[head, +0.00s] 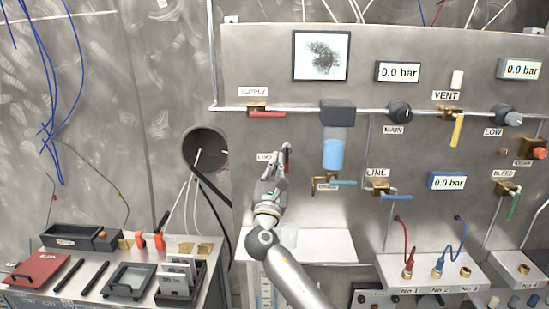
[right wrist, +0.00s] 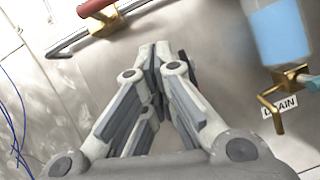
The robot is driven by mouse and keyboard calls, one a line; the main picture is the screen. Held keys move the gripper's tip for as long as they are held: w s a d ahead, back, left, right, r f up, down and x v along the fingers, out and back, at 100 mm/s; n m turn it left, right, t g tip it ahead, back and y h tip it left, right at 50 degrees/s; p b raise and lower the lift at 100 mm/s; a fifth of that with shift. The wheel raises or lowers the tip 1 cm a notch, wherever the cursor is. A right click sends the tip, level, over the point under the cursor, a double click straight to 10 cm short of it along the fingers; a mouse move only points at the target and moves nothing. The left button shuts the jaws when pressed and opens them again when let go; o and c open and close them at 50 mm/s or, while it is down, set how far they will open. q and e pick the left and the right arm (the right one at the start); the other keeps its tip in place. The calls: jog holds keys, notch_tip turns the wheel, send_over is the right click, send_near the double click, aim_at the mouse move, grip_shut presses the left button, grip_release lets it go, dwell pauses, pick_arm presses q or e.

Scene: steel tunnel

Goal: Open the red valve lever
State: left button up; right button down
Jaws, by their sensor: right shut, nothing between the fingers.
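The red valve lever (head: 267,114) sits on a brass valve under the SUPPLY label, on the upper left of the steel panel. It lies roughly level, along the pipe. It also shows at the top edge of the right wrist view (right wrist: 95,7), partly cut off. My right gripper (head: 281,152) is below the lever, in front of the panel, apart from it. In the right wrist view its fingers (right wrist: 163,52) are closed together and empty. A small dark and red part shows just behind the fingertips, mostly hidden. My left gripper is in neither view.
A filter with a blue bowl (head: 333,154) hangs right of my gripper, above the DRAIN valve (head: 320,184). A yellow VENT lever (head: 457,131) is farther right. A white shelf (head: 330,246) projects below. A bench with tools (head: 205,262) stands at left.

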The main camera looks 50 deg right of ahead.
jog(key=shift+v, duration=1.05)
jog(key=shift+w, duration=0.1)
jog(key=shift+w, duration=0.1)
